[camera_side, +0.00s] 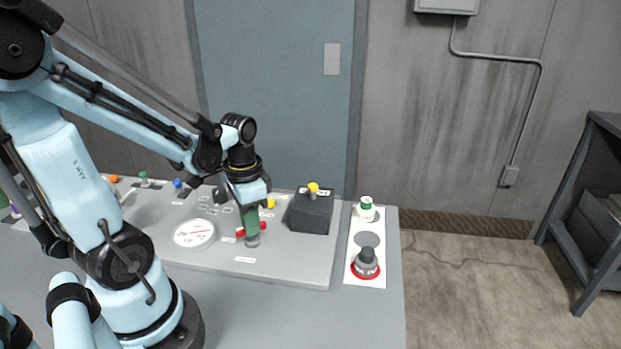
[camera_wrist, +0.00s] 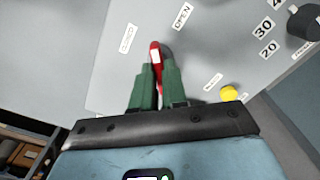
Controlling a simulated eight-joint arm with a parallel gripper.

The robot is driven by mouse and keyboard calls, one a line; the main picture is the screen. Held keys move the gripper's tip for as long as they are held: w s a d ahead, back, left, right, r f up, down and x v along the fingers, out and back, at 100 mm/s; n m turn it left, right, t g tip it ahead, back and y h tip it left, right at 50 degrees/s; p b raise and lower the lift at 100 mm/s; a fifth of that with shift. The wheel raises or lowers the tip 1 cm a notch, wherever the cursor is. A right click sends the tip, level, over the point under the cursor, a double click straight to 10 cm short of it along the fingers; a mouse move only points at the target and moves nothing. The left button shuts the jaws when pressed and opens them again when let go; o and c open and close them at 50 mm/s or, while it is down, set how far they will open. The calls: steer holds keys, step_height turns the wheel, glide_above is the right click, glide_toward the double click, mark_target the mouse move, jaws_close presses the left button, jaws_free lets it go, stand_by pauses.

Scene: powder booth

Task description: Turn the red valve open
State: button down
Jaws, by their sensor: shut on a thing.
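The red valve (camera_side: 240,232) sits on the grey sloped panel, with a grey stem below its handle. In the side view my gripper (camera_side: 251,228) comes down from above with its green fingers on the handle and hides much of it. In the wrist view the red handle (camera_wrist: 155,53) lies between the two green fingers of my gripper (camera_wrist: 157,75), which are shut on it. The handle's end points up in the picture, between an OPEN label (camera_wrist: 181,16) on the right and another label (camera_wrist: 128,38) on the left, too blurred to read.
A round white gauge (camera_side: 194,233) lies left of the valve. A black box (camera_side: 310,212) with a yellow knob (camera_side: 313,188) stands to the right. Beyond it, a white plate carries a green-topped button (camera_side: 366,207) and a grey knob with a red ring (camera_side: 366,262).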

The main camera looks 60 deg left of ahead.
steer(key=m, duration=0.4)
steer(key=shift+m, duration=1.8)
steer(key=c, duration=1.2)
jaws_free()
steer(key=shift+o, duration=0.2)
step_height(320, 180, up, 12)
